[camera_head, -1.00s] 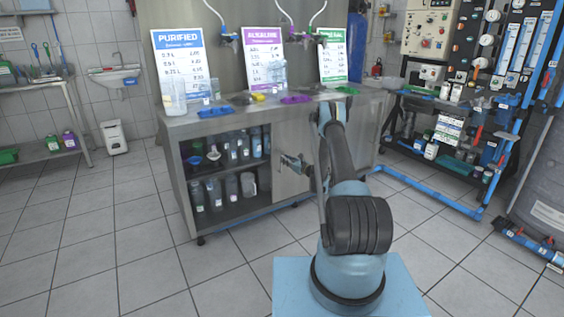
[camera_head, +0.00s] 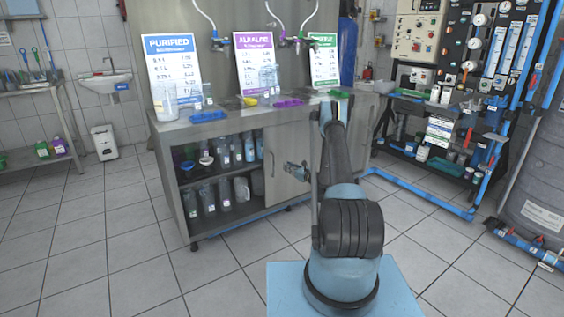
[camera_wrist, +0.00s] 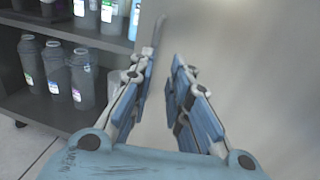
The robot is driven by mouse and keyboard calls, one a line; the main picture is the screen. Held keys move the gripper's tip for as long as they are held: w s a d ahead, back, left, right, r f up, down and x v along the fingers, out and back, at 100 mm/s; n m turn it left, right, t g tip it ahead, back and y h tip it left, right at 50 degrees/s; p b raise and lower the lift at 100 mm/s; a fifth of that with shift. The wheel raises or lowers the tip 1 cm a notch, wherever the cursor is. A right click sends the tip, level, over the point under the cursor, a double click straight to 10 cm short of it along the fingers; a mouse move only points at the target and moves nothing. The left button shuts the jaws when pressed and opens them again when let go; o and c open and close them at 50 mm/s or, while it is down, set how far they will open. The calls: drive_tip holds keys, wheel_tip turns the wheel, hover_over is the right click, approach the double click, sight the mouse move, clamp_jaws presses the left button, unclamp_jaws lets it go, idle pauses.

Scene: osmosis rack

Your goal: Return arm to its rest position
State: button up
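My arm stands on its blue base and reaches up and forward in the head view. My gripper (camera_head: 297,171) hangs at the arm's left side, in front of the steel cabinet (camera_head: 285,180). In the wrist view, my gripper (camera_wrist: 167,62) has its two blue-grey fingers apart, with a narrow gap at the tips. Nothing is held between them. The plain cabinet door (camera_wrist: 260,60) shows beyond the fingers. I cannot tell the exact distance to it.
Open shelves with several bottles (camera_wrist: 83,80) are left of the gripper. The counter above holds a clear jug (camera_head: 164,102) and coloured trays (camera_head: 208,116). A rack with blue pipes (camera_head: 440,195) stands at right. Tiled floor is free at left.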

drive_tip(key=w+d+r+m+t+h, duration=0.1)
drive_tip(key=d+r+m+t+h, duration=0.4)
drive_tip(key=r, duration=0.8)
drive_tip(key=w+d+r+m+h, duration=0.2)
drive_tip(key=r+m, duration=0.5)
drive_tip(key=r, duration=0.7)
drive_tip(key=s+d+r+m+g+h, duration=0.1)
drive_tip(key=s+d+r+m+h, duration=0.3)
drive_tip(key=s+r+m, duration=0.3)
drive_tip(key=s+d+r+m+g+h, duration=0.1)
drive_tip(key=s+d+r+m+h, duration=0.3)
drive_tip(key=s+r+m, duration=0.3)
drive_tip(key=s+f+m+g, duration=0.1)
drive_tip(key=s+m+g, duration=0.75)
drive_tip(key=s, duration=1.55)
drive_tip(key=s+a+f+m+g+y, duration=0.1)
drive_tip(key=s+f, duration=0.4)
drive_tip(key=s, duration=0.7)
drive_tip(key=s+a+f+m+g+y, duration=0.1)
drive_tip(key=s+a+f+m+g, duration=0.2)
drive_tip(key=s, duration=0.8)
drive_tip(key=s+a+f+m+g+y, duration=0.1)
drive_tip(key=s+a+f+m+g, duration=0.1)
drive_tip(key=s+a+f+m, duration=0.2)
drive_tip(key=s+f+m, duration=0.1)
drive_tip(key=s+f, duration=0.2)
drive_tip(key=s, duration=0.5)
drive_tip(key=shift+s+a+f, duration=0.2)
drive_tip(key=shift+s+f, duration=0.1)
